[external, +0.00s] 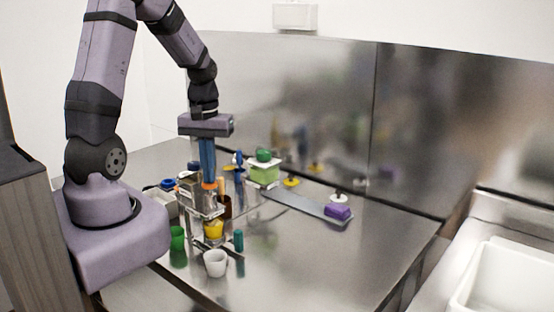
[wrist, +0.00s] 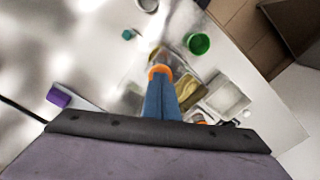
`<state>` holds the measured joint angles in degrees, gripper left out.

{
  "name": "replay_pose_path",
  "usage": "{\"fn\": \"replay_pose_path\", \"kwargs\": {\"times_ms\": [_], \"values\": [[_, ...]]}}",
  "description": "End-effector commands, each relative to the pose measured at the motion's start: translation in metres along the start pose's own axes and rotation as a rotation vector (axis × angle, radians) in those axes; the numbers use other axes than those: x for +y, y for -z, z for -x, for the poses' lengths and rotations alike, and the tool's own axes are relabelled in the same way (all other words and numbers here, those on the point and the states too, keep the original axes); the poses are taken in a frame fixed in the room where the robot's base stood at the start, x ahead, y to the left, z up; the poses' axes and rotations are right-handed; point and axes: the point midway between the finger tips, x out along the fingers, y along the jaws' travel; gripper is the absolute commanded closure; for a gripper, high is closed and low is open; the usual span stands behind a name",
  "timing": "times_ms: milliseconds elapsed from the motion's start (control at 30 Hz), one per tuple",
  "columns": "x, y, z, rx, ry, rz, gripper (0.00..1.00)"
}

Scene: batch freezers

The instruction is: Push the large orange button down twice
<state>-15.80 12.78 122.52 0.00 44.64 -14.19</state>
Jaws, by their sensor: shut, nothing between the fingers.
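The large orange button (external: 209,185) is on top of a small metal-and-clear machine (external: 203,208) near the middle left of the counter. In the wrist view the orange button (wrist: 159,69) shows around and just beyond my fingertips. My gripper (external: 208,178) points straight down with its blue fingers shut and empty. Its tips are right at the button, and they partly cover it. I cannot tell whether they touch it or how far it is pressed. In the wrist view my gripper (wrist: 161,80) hides part of the machine too.
A yellow cup (external: 214,229) is at the machine's front, with a white cup (external: 215,263) before it and a green cup (external: 177,238) to its left. A purple block (external: 338,212) lies on a flat plate at the right. The counter's front right is clear.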

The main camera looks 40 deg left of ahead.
Motion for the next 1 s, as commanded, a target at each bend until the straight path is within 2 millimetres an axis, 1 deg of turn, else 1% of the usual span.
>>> {"fn": "replay_pose_path", "kwargs": {"times_ms": [167, 700, 1000], "values": [[0.000, -0.002, 0.004, -0.005, 0.001, 0.000, 1.00], [0.000, -0.001, 0.032, -0.003, 0.001, 0.000, 1.00], [0.000, 0.000, 0.034, -0.001, 0.000, 0.000, 1.00]]}}
